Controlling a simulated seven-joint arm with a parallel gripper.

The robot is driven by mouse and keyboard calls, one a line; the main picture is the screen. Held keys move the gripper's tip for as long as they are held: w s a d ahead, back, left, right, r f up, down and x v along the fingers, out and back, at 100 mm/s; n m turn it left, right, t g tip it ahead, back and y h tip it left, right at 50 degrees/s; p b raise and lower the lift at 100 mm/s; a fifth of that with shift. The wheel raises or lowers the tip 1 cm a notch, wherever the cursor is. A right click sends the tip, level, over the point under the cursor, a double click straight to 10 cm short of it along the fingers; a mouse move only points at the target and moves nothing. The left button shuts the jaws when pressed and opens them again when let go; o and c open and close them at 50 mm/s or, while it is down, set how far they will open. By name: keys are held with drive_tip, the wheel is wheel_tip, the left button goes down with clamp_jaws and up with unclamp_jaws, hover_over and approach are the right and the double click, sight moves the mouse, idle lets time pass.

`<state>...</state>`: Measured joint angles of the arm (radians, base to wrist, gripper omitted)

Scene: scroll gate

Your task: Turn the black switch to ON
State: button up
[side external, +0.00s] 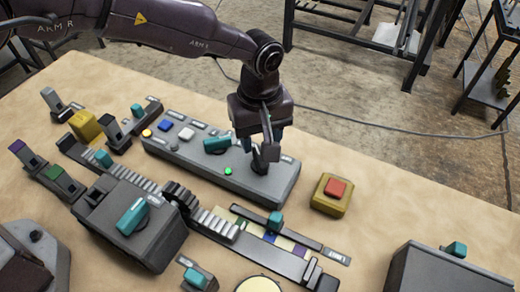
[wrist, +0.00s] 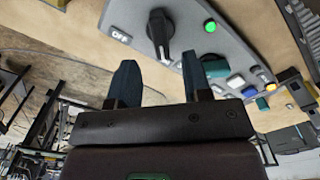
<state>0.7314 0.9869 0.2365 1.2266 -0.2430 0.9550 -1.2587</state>
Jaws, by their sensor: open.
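The black switch (wrist: 158,36) is a dark rotary knob with a long handle on the grey control panel (wrist: 205,8). In the wrist view an OFF label (wrist: 117,31) is to its left, and the handle stands roughly upright in the picture. In the side view the switch (side external: 266,157) is at the panel's right end, partly hidden by my gripper. My gripper (wrist: 160,68) is open and empty, its two dark teal fingers apart below the switch in the wrist view. In the side view my gripper (side external: 262,138) is right over the switch; contact cannot be told.
A lit green lamp (side external: 228,171) and a teal handle (side external: 217,144) are beside the switch. A yellow box with a red button (side external: 335,189) stands to the right. A rack-and-gear mechanism (side external: 183,195) lies in front. Bare table (side external: 410,185) is free on the right.

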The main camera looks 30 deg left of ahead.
wheel_tip(320, 180, up, 7)
idle(0.3)
idle(0.5)
drive_tip(key=s+a+r+m+t, duration=0.2)
drive_tip(key=s+a+r, duration=0.3)
drive_tip(key=s+a, duration=0.3)
drive_tip(key=s+a+r+m+t, duration=0.1)
drive_tip(key=s+a+r+m, duration=0.3)
drive_tip(key=a, duration=0.7)
drive_tip(key=s+a+r+m+t, duration=0.2)
drive_tip(key=s+a+r+m, duration=0.1)
drive_tip(key=s+a+r, duration=0.5)
drive_tip(key=s+a, duration=0.2)
drive_tip(key=s, duration=0.1)
drive_tip(key=shift+s+a+t, duration=0.15)
drive_tip(key=shift+s+t, duration=0.15)
